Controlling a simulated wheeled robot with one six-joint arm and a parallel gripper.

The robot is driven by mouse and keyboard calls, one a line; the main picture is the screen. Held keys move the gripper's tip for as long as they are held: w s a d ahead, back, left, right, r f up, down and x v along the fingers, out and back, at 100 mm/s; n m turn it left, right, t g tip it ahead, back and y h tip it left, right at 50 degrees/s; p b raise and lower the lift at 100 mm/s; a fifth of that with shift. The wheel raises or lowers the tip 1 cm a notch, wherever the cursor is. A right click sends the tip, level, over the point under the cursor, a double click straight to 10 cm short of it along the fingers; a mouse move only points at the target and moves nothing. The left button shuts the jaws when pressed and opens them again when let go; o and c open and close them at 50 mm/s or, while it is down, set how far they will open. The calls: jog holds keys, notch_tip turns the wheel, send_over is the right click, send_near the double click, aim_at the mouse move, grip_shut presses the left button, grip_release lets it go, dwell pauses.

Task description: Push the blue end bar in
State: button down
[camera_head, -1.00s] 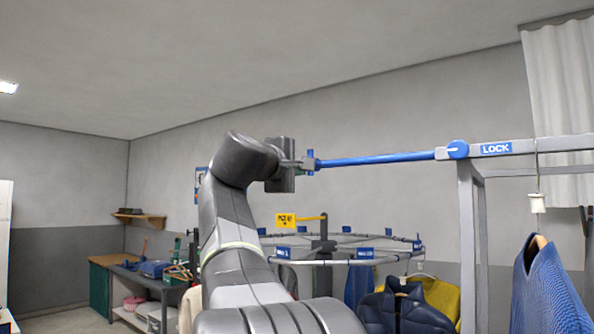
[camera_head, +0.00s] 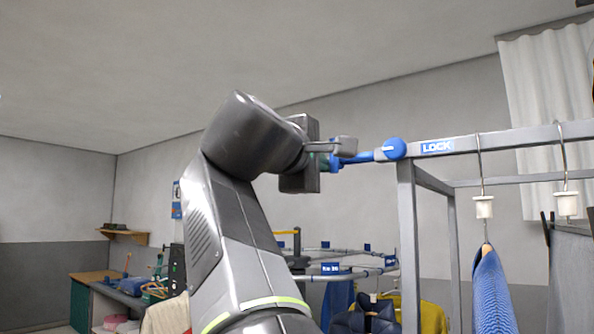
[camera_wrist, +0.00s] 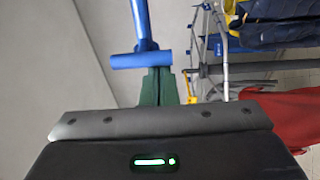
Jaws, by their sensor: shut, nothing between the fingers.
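The blue end bar (camera_head: 362,157) runs from a round blue knob (camera_head: 395,148) at the rail's end, beside the blue LOCK label (camera_head: 437,146), towards my gripper. It looks short in the head view. In the wrist view the bar (camera_wrist: 142,22) ends in a blue crosspiece (camera_wrist: 141,60). My gripper (camera_head: 332,160) is shut and empty, with its green fingertips (camera_wrist: 158,84) at the crosspiece. They look in contact with it, not around it. My wrist partly hides this spot in the head view.
The grey rack (camera_head: 408,235) holds hangers and a blue knitted garment (camera_head: 490,290) at right. A round conveyor rail (camera_head: 350,260) with clothes stands behind and below my arm. A workbench (camera_head: 125,298) is at far left. The space above the rail is clear.

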jog(key=shift+s+d, duration=1.25)
jog(key=shift+d, duration=0.25)
